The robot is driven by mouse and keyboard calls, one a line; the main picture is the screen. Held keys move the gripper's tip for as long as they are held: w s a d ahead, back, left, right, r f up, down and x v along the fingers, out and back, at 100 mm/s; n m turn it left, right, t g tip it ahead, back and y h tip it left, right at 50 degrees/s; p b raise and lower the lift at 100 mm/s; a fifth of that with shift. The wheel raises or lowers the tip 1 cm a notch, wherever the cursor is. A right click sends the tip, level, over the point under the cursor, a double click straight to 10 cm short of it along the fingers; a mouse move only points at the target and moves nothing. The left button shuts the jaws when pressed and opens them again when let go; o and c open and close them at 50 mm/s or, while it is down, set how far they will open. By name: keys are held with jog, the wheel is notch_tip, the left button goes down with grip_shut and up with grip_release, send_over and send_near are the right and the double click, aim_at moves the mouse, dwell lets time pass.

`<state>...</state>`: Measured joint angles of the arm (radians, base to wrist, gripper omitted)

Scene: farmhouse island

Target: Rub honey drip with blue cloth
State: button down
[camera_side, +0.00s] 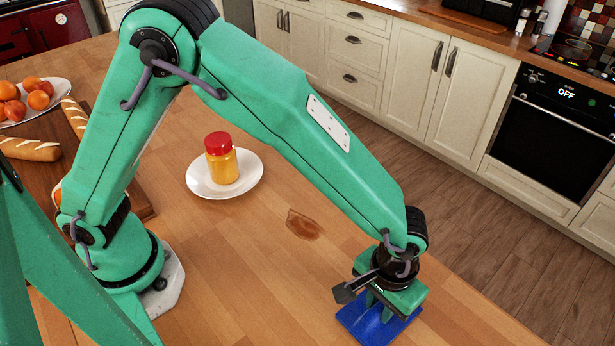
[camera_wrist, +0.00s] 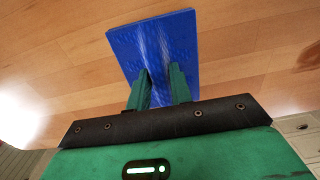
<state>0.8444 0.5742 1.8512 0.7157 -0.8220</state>
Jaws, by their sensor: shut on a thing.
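A blue cloth (camera_side: 362,326) lies flat and square at the front right of the wooden island. My gripper (camera_side: 377,305) is over it, pointing down, and is shut on the cloth. In the wrist view the two green fingertips (camera_wrist: 160,82) pinch the blue cloth (camera_wrist: 152,40), with pale creases running from between them. The honey drip (camera_side: 303,224) is a glossy brown smear on the wood, up and left of the cloth and apart from it. A faint brownish patch, perhaps the drip (camera_wrist: 308,56), shows at the right edge of the wrist view.
A honey jar (camera_side: 222,165) with a red lid stands on a white plate (camera_side: 203,187) behind the drip. Bread (camera_side: 30,149) on a board and a plate of fruit (camera_side: 37,97) are at the far left. The island's edge is close right of the cloth. Wood between drip and cloth is bare.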

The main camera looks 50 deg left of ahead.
jog(key=shift+r, duration=2.3)
jog(key=shift+a, duration=0.1)
jog(key=shift+w+a, duration=0.3)
jog(key=shift+a, duration=0.2)
jog(key=w+a+r, duration=0.1)
jog(key=a, duration=1.4)
jog(key=w+a+r, duration=0.1)
jog(key=a+r, duration=0.1)
jog(key=a, duration=1.2)
jog(key=shift+w+a, duration=0.3)
jog(key=shift+a, duration=0.05)
jog(key=shift+f, duration=0.15)
